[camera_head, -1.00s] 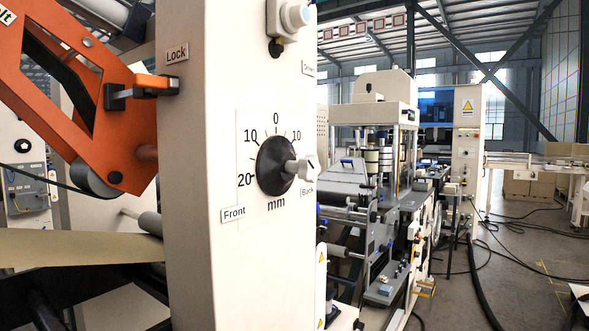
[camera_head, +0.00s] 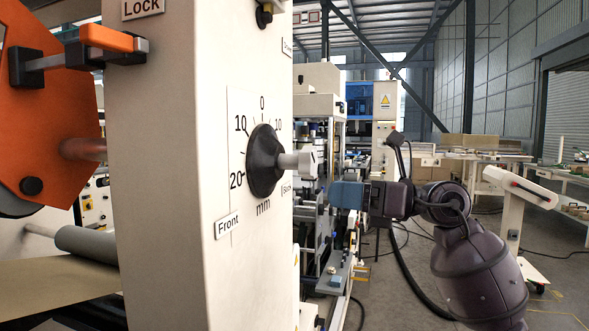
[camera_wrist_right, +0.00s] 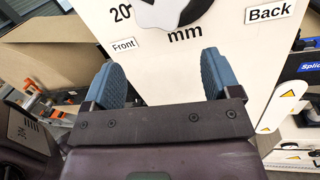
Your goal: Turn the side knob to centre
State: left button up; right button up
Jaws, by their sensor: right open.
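The side knob is a black dial (camera_head: 265,161) with a pale grey handle (camera_head: 306,162) sticking out from it, on the face of a cream machine column (camera_head: 185,180). A scale around the dial reads 10, 0, 10 and 20 mm, with a "Front" label (camera_head: 228,224). My right gripper (camera_head: 346,195) is to the right of the handle and a little below it, apart from it. In the right wrist view its two blue fingers (camera_wrist_right: 160,82) are spread and empty, below the knob (camera_wrist_right: 165,10), which is cut off at the top edge. My left gripper is not in view.
A brown paper web (camera_head: 65,285) runs at lower left. Other machinery and a white stand (camera_head: 515,210) are further back. Floor is open at right.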

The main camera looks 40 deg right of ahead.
aim_at(296, 165)
notch_tip(296, 165, up, 4)
jog(key=s+d+n+h, duration=0.1)
jog(key=s+d+h, duration=0.1)
jog(key=h, duration=0.1)
jog(key=shift+t, duration=0.5)
jog(key=x, duration=1)
jog(key=shift+w+a+r, duration=0.1)
jog(key=shift+w+a, duration=0.15)
jog(key=shift+a, duration=0.1)
jog(key=c, duration=0.9)
